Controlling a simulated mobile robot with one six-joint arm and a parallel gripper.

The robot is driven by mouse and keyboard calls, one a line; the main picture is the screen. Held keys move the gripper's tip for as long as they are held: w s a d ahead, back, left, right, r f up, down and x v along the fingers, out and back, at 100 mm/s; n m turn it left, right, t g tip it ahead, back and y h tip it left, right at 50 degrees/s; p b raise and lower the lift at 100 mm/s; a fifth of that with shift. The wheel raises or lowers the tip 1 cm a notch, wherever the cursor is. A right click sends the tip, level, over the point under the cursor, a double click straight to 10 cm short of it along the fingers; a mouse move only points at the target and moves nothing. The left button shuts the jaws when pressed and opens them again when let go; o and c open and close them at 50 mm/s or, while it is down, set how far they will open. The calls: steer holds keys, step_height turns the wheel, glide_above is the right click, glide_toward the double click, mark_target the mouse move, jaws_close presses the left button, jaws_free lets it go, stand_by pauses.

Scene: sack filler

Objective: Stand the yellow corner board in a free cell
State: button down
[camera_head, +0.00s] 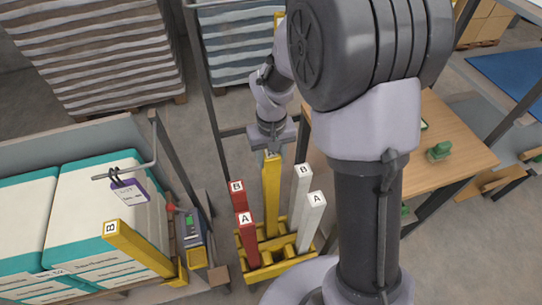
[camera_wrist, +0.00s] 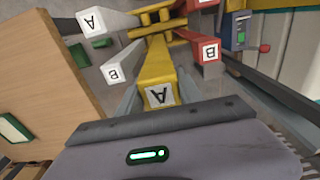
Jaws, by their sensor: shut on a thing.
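My gripper (camera_head: 271,150) is shut on a yellow corner board labelled A (camera_head: 271,195), near its top. In the wrist view this board (camera_wrist: 157,65) stands between the fingers (camera_wrist: 160,98), its label facing the camera. It is upright, and its lower end reaches down into the yellow rack (camera_head: 285,266). I cannot tell whether it touches the rack's bottom. Red boards B (camera_head: 238,199) and A (camera_head: 248,240) stand on the rack's left side. White boards B (camera_head: 300,195) and A (camera_head: 311,222) stand on its right. Another yellow board, labelled B (camera_head: 140,249), leans at a slant left of the rack.
A wooden table (camera_head: 455,150) with green items is at the right. Dark frame posts stand close behind the rack.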

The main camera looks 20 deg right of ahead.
steer(key=shift+f+b, duration=0.4)
steer(key=shift+f, duration=0.5)
step_height(320, 180, down, 8)
steer(key=b, duration=0.6)
steer(key=shift+r, duration=0.25)
steer(key=shift+f+b, duration=0.9)
steer(key=shift+f, duration=0.35)
steer(key=c, duration=0.7)
jaws_free()
